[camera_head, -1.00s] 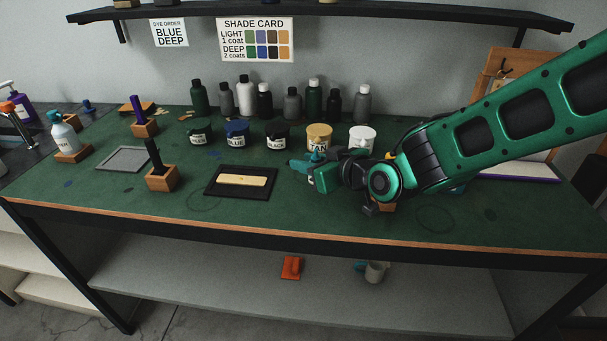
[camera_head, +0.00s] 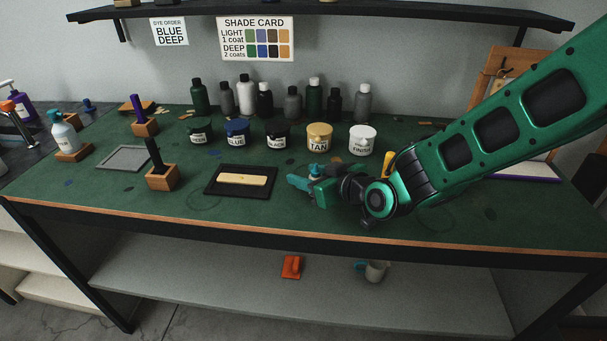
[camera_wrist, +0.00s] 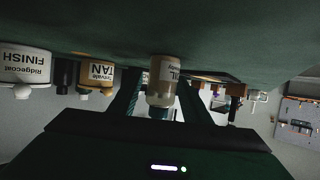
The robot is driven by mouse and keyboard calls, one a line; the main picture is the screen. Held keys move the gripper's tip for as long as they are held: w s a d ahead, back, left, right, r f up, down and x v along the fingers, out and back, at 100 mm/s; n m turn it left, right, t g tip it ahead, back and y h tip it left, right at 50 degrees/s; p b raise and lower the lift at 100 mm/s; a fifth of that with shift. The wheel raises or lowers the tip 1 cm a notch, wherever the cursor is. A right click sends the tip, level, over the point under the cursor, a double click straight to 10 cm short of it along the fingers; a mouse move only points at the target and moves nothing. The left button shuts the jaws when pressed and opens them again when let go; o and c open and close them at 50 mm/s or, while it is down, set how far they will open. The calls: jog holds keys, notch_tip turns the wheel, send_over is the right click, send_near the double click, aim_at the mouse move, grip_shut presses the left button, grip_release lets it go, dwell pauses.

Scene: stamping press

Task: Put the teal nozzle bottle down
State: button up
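The teal nozzle bottle (camera_wrist: 163,80) is a cream bottle with a partly readable label ending in "IL". It is upside down in the wrist view, its base close to the green bench top; I cannot tell whether it touches. In the head view its teal nozzle (camera_head: 316,171) shows above my gripper (camera_head: 305,186), which hides most of the body. My gripper's two dark fingers are on either side of the bottle in the wrist view and appear shut on it.
A black tray (camera_head: 212,192) with a tan strip lies left of my gripper. Behind stand the TAN jar (camera_head: 319,138) and white FINISH jar (camera_head: 362,140). The bench's front edge (camera_head: 300,237) is near. A wooden block with a dark tool (camera_head: 162,178) stands farther left.

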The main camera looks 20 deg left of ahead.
jog(key=shift+r, duration=0.1)
jog(key=shift+s+d+r, duration=0.15)
jog(key=shift+d, duration=0.05)
jog(key=v, duration=1.1)
jog(key=shift+s+d, duration=0.1)
jog(key=shift+d, duration=0.1)
jog(key=shift+s, duration=0.1)
